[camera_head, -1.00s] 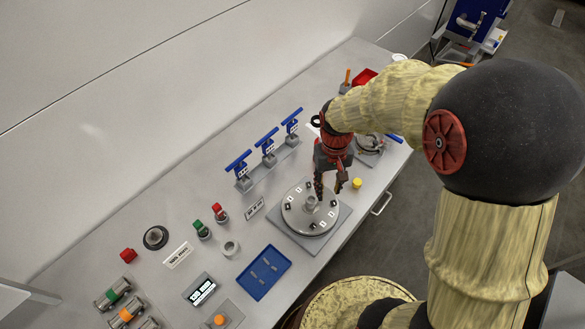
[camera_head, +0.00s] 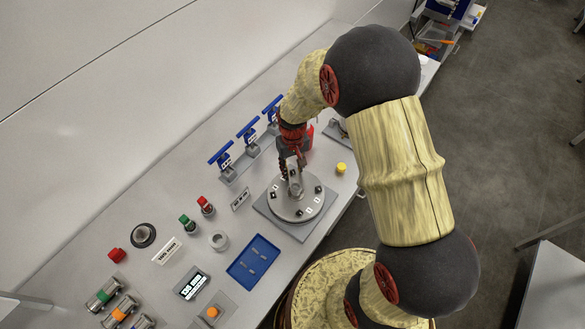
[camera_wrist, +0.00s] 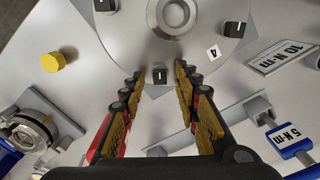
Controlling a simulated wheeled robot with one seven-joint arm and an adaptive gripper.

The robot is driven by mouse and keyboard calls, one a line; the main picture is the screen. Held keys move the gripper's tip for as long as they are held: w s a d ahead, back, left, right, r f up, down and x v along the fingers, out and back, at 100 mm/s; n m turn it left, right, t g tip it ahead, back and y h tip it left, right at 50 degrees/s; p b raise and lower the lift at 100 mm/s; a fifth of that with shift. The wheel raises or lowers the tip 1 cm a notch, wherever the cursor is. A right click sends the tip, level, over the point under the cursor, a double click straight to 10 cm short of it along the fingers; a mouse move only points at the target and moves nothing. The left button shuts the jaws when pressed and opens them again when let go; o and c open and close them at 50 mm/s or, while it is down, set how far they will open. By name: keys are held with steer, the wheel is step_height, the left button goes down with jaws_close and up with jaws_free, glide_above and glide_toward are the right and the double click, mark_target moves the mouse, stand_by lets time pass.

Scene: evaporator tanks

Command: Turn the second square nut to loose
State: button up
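A round grey flange disc (camera_head: 296,207) with a raised centre hub lies on a square grey plate (camera_head: 270,219). Small dark square nuts and white number tags ring it. In the wrist view the disc (camera_wrist: 135,30) is at the top, with its hub (camera_wrist: 172,15) and several nuts. One nut (camera_wrist: 160,75) at the disc's rim lies between my fingertips in the picture; its number is not visible. Another nut (camera_wrist: 235,28) is near a tag reading 4 (camera_wrist: 214,53). My gripper (camera_wrist: 159,70) is open, pointing down at the disc's far edge (camera_head: 294,185). Contact cannot be told.
Several blue-handled tools (camera_head: 247,130) stand in a rack behind the disc; 5 and 10 N·m labels show in the wrist view. A yellow knob (camera_head: 341,168) is right of the disc. A blue tray (camera_head: 253,262) and coloured buttons lie left and in front.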

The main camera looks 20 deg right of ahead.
steer(key=shift+f, duration=0.1)
steer(key=shift+c, duration=0.8)
jaws_close()
